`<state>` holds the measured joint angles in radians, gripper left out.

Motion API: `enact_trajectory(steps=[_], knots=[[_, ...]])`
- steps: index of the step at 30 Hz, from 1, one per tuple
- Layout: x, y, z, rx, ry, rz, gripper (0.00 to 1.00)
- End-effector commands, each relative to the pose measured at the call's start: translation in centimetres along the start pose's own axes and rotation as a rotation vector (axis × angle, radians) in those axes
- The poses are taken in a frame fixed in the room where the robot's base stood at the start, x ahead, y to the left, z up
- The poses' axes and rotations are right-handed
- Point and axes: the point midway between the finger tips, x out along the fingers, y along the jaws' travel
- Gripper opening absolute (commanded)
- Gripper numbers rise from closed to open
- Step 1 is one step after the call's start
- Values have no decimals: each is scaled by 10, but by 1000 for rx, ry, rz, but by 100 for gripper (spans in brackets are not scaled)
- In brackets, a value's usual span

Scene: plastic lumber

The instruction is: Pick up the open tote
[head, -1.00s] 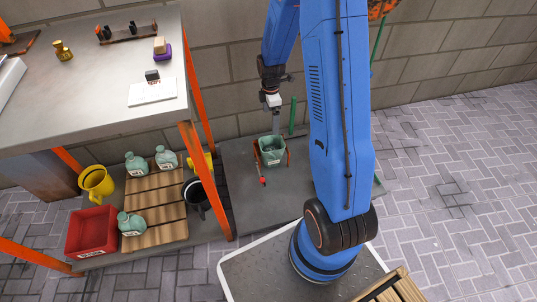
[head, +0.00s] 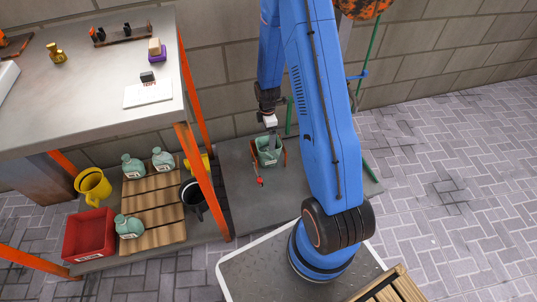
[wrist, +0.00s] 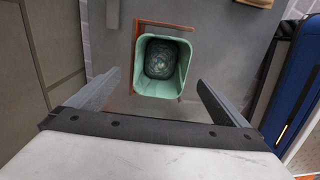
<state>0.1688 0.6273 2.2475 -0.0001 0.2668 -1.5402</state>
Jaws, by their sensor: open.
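The open tote, a pale green open-topped tub (head: 267,159), stands on a dark grey slab near the wall, with orange-brown pieces at its sides. In the wrist view the tote (wrist: 160,91) shows from above, with a dark, mottled surface inside. My gripper (head: 273,146) points down at the tote in the head view, its fingers overlapping the tote's back part. In the wrist view my gripper (wrist: 158,78) is open and empty, with one finger to each side of the tote and apart from it. The exact height between fingertips and rim is hard to tell.
A grey slab (head: 238,187) lies around the tote, with a small red-ended item (head: 260,182) in front. To the left, a workbench with an orange leg (head: 205,185) stands over a pallet (head: 155,215), jugs, a dark bucket (head: 193,196) and a red bin (head: 89,235).

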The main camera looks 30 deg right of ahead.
Motion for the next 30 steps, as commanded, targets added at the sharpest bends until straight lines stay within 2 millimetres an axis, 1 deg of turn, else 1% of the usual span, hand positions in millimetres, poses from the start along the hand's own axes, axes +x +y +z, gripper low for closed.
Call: enact_trajectory(steps=[9, 12, 20, 21, 23, 24, 26, 27, 29, 30], knots=[[37, -2, 4, 0, 0, -3, 99], [45, -1, 4, 0, 0, -1, 99], [47, -1, 4, 0, 0, 1, 99], [47, -1, 4, 0, 0, 0, 89], [47, -1, 4, 0, 0, 0, 75], [47, -1, 4, 0, 0, 0, 66], [47, -1, 4, 0, 0, 0, 51], [47, -1, 4, 0, 0, 0, 42], [47, -1, 4, 0, 0, 0, 27], [47, -1, 4, 0, 0, 1, 26]])
